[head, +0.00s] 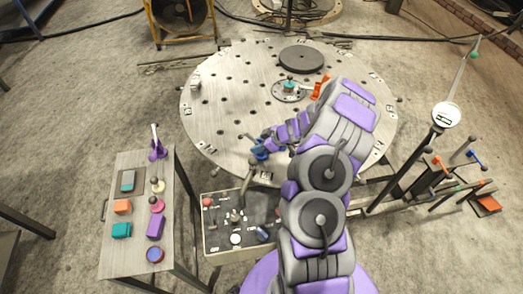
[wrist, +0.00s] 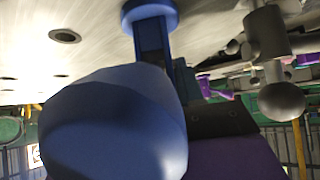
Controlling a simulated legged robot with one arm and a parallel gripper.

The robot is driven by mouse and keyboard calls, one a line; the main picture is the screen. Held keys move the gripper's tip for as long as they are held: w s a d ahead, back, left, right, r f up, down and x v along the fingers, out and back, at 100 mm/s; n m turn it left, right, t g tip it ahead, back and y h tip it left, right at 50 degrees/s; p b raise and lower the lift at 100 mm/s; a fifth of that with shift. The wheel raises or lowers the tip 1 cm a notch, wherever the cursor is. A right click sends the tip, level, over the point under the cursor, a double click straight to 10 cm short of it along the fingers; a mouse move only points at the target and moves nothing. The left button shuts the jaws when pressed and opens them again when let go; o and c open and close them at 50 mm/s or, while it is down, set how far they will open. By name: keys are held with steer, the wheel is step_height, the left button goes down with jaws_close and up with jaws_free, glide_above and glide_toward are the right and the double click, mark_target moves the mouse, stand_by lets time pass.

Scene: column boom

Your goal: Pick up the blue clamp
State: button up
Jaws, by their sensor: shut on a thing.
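The blue clamp (head: 259,153) is at the near left edge of the round, perforated metal table, at the tip of my arm in the head view. In the wrist view the blue clamp (wrist: 112,125) is very close: a large rounded blue part fills the lower left, with a blue bar and round pad above it. My gripper (head: 268,143) is shut on the clamp; its fingertips are small in the head view and mostly hidden in the wrist view. I cannot tell whether the clamp still touches the table.
The round table (head: 225,75) carries a dark disc (head: 301,59) and an orange clamp (head: 321,88). A control box (head: 212,238) with a lever stands just below the blue clamp. A side cart (head: 133,162) with several coloured blocks is at left. Posts and a gauge (head: 446,115) are at right.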

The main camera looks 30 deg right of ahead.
steer(key=shift+c, duration=0.4)
steer(key=shift+w+r, duration=0.1)
steer(key=shift+r, duration=0.45)
steer(key=r, duration=0.1)
steer(key=r+p, duration=0.1)
steer(key=shift+s+d+r, duration=0.15)
steer(key=shift+s+r, duration=0.05)
steer(key=shift+r, duration=0.2)
steer(key=s+d+r+p, duration=0.1)
steer(key=s+d, duration=0.4)
steer(key=s, duration=0.9)
steer(key=shift+s+d+p, duration=0.3)
steer(key=shift+p, duration=0.45)
